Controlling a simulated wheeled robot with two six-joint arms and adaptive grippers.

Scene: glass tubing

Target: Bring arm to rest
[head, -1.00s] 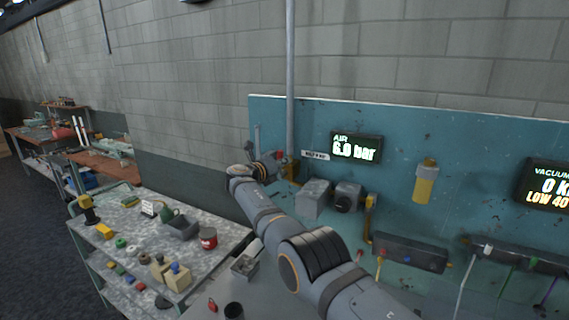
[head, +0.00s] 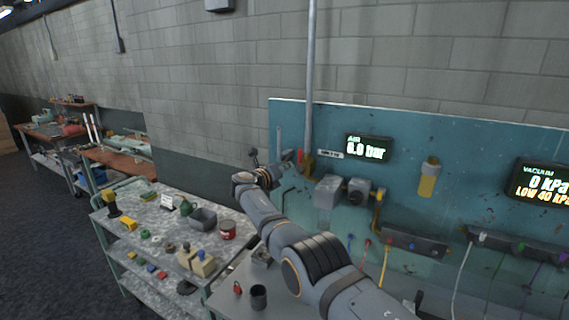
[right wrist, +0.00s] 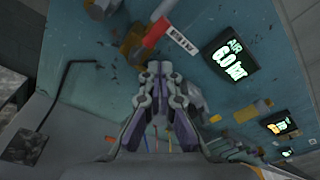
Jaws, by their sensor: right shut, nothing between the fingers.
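My right arm reaches up from the lower right in the head view. My right gripper (head: 264,160) is at its far end, near the left edge of the blue-green wall panel (head: 400,165). In the right wrist view the fingers of the right gripper (right wrist: 158,68) are together and hold nothing. A red valve handle (right wrist: 156,32) with a white label beside it lies just past the fingertips in that view; I cannot tell the exact gap. My left gripper is not in view.
A lit air display (head: 369,147) and a vacuum display (head: 540,180) hang on the panel. A grey pipe (head: 311,70) runs up the wall. Left of the arm stands a cart (head: 150,225) with several small items. A dark cup (head: 259,297) stands below the arm.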

